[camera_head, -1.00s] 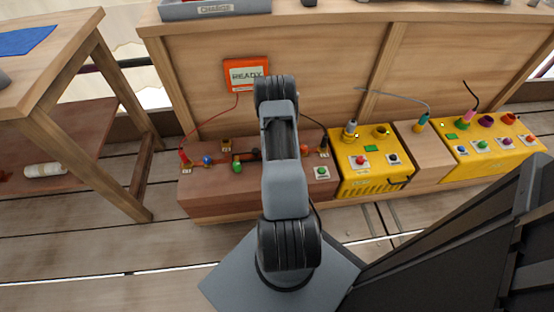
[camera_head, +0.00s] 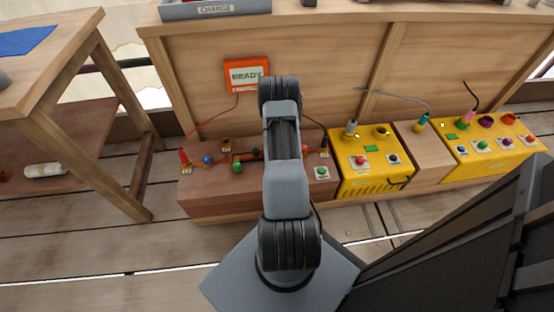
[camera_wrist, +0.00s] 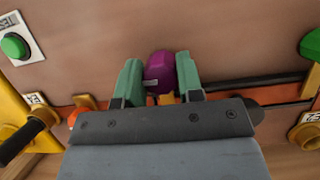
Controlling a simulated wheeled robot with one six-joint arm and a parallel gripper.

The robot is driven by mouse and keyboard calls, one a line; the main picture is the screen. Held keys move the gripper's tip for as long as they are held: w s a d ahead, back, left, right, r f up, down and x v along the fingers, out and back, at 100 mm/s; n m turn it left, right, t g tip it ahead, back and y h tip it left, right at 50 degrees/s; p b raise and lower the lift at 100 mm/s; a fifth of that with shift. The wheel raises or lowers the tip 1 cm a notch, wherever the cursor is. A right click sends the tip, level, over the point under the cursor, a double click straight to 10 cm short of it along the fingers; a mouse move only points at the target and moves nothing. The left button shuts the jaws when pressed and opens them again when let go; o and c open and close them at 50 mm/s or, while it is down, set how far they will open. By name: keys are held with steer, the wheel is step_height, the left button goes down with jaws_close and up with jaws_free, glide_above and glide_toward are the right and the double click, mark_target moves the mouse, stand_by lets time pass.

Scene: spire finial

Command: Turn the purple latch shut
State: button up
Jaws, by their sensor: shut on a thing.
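The purple latch (camera_wrist: 160,72) shows in the wrist view as a rounded purple knob between the green fingers of my gripper (camera_wrist: 160,82). The fingers are shut on it, one on each side. The knob stands over an orange strip set in a dark slot on the wooden box. Its lower part is hidden by the fingers and the gripper body. In the head view my arm hides the latch and the gripper.
The wooden box (camera_head: 215,205) carries a green knob (camera_head: 237,167), a blue knob (camera_head: 207,160) and a red plug (camera_head: 184,157). A yellow box (camera_head: 365,185) stands to its right. An orange READY sign (camera_head: 246,74) is on the panel behind. A table stands at left.

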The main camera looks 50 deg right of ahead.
steer(key=o, duration=0.9)
steer(key=p+v, duration=0.3)
steer(key=v, duration=1)
steer(key=shift+r+p, duration=0.4)
steer(key=shift+w, duration=0.1)
